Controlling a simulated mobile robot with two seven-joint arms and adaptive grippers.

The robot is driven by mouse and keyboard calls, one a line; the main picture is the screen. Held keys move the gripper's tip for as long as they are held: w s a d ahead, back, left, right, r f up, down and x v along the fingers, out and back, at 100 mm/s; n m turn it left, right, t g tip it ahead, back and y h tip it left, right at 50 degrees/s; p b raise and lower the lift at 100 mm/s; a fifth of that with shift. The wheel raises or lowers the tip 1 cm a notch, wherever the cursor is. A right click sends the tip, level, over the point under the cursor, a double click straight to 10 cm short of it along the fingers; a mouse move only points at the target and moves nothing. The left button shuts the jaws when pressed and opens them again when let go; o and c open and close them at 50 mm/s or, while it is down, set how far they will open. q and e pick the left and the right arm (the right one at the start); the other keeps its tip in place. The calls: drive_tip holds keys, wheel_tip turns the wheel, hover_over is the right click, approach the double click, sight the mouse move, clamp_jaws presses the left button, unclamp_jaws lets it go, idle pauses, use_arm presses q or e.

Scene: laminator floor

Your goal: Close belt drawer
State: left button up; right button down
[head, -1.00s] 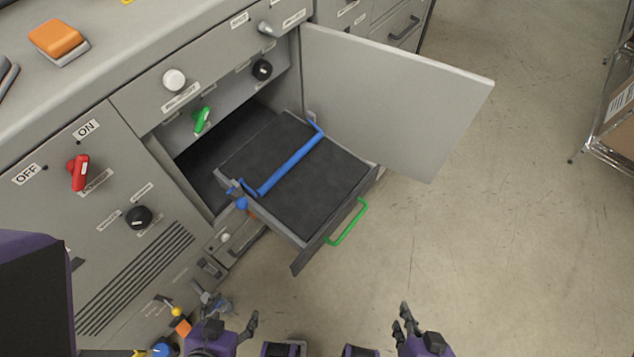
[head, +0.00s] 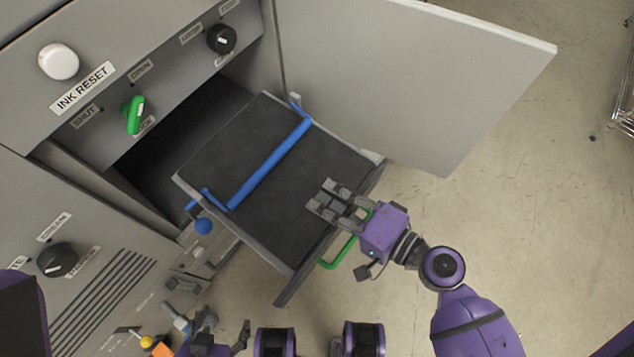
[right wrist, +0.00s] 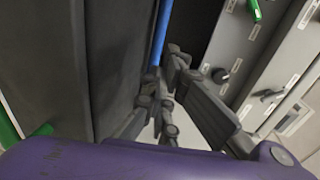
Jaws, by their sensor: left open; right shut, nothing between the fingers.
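The belt drawer (head: 240,151) is pulled out of the grey cabinet, with a dark belt surface and a blue bar (head: 270,164) across it. Its green handle (head: 338,254) is on the front edge, partly hidden by my right arm. My right gripper (head: 322,202) is shut and empty, over the front part of the drawer; whether it touches the belt I cannot tell. In the right wrist view, its fingers (right wrist: 160,95) show beside the dark belt, with the green handle at the left edge. My left gripper (head: 228,335) is open, low at the bottom, away from the drawer.
A grey cabinet door (head: 410,80) stands open on the drawer's right. A green knob (head: 134,115) sits above the opening, with a black knob (head: 221,39) nearby. Bare floor (head: 520,200) lies to the right.

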sight(271, 165)
drive_tip(key=p+x, duration=0.1)
drive_tip(key=x, duration=1)
drive_tip(key=shift+w, duration=0.1)
drive_tip(key=shift+w+a+f, duration=0.1)
drive_tip(key=shift+w+a, duration=0.15)
drive_tip(key=shift+a, duration=0.1)
use_arm(q)
drive_tip(key=shift+w+d+r, duration=0.3)
drive_tip(key=shift+w+r, duration=0.25)
drive_tip(key=shift+w, duration=0.1)
drive_tip(key=shift+s, duration=0.1)
use_arm(e)
drive_tip(key=shift+a, duration=0.1)
